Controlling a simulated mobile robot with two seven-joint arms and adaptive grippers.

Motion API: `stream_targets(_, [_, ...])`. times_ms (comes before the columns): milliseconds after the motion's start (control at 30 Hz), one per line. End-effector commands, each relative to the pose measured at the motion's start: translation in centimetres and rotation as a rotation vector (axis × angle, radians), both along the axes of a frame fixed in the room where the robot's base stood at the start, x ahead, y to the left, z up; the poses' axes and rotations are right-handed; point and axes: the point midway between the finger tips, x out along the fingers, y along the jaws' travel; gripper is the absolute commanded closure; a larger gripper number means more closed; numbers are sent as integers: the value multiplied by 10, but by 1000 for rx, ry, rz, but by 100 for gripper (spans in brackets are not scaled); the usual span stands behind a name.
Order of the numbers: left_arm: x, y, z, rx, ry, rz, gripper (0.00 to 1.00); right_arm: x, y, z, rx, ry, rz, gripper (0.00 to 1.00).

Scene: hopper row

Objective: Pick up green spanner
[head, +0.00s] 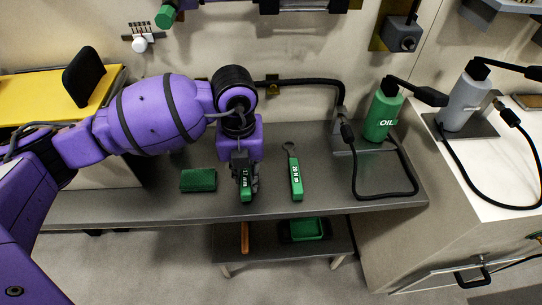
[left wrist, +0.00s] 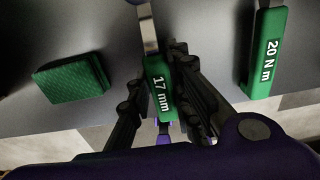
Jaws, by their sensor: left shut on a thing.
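The green spanner (head: 246,192), marked 17 mm, is at my left gripper over the grey bench, near its front edge. In the left wrist view the green handle of the spanner (left wrist: 160,88) lies between the fingers, with its metal shank pointing away. My left gripper (head: 244,176) points down and is shut on the handle. Whether the spanner touches the bench or hangs just above it, I cannot tell. My right gripper is not in view.
A green tool marked 20 N m (head: 296,181) lies just right of the gripper. A green textured block (head: 198,180) lies to its left. A green oil bottle (head: 382,113) and a looped black cable are further right. A lower shelf (head: 275,240) holds a green tray (head: 306,229).

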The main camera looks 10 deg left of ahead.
Motion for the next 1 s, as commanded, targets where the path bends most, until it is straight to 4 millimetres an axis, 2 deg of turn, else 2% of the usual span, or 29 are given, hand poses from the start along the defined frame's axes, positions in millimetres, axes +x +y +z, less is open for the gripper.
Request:
stream_targets(133, [-1,0,24,0,-2,-1,100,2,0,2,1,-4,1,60])
stream_targets(400, [-53,0,84,0,-5,-5,100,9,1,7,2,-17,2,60])
stream_targets(500, [-81,-1,92,1,0,-5,100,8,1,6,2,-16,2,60])
stream_targets(700, [-120,-2,109,1,0,-4,100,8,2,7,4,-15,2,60])
stream_targets(833, [-133,-2,116,0,0,-1,100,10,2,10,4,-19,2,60])
stream_targets(1000, [-141,-2,119,0,2,0,100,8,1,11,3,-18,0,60])
